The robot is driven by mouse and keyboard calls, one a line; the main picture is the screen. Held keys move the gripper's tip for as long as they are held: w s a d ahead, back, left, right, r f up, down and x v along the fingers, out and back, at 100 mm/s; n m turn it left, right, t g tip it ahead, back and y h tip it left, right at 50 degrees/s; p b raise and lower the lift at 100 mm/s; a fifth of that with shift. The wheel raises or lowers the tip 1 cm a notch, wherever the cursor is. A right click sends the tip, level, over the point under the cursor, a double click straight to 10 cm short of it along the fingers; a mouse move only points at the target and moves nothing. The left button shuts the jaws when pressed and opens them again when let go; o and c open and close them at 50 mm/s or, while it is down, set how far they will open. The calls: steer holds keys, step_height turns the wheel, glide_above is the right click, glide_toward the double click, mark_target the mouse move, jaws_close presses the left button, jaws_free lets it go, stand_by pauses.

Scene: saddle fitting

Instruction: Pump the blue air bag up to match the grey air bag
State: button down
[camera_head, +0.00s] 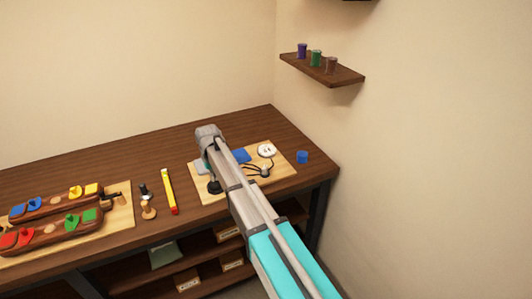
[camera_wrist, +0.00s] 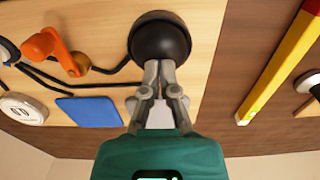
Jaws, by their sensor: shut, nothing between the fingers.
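The blue air bag (camera_head: 242,156) lies flat on the light wooden board (camera_head: 284,172), beside the white round gauge (camera_head: 266,150). The wrist view shows the blue bag (camera_wrist: 88,112) and the gauge (camera_wrist: 22,108) too. A black pump bulb (camera_head: 214,187) stands near the board's front left; it fills the top middle of the wrist view (camera_wrist: 160,38). My gripper (camera_wrist: 160,66) is shut and empty, its fingertips at the bulb's edge; whether they touch it I cannot tell. An orange lever (camera_wrist: 50,48) and black hoses lie left of the bulb.
A yellow level (camera_head: 169,191) and small knobbed tools (camera_head: 148,208) lie left of the board. Further left, a board holds wooden blocks with coloured pieces (camera_head: 50,232). A blue cup (camera_head: 302,157) stands to the right.

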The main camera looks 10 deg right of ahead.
steer(key=shift+f+b, duration=0.45)
steer(key=shift+f, duration=0.1)
steer(key=shift+r, duration=0.1)
steer(key=shift+r+p, duration=2.2)
steer(key=shift+p, duration=0.1)
steer(key=shift+f, duration=0.2)
steer(key=shift+f+b, duration=2.1)
steer(key=shift+b, duration=0.15)
steer(key=shift+r, duration=0.2)
steer(key=shift+r+p, duration=2.1)
steer(key=shift+p, duration=0.15)
steer(key=shift+f+b, duration=0.45)
steer(key=shift+f, duration=0.05)
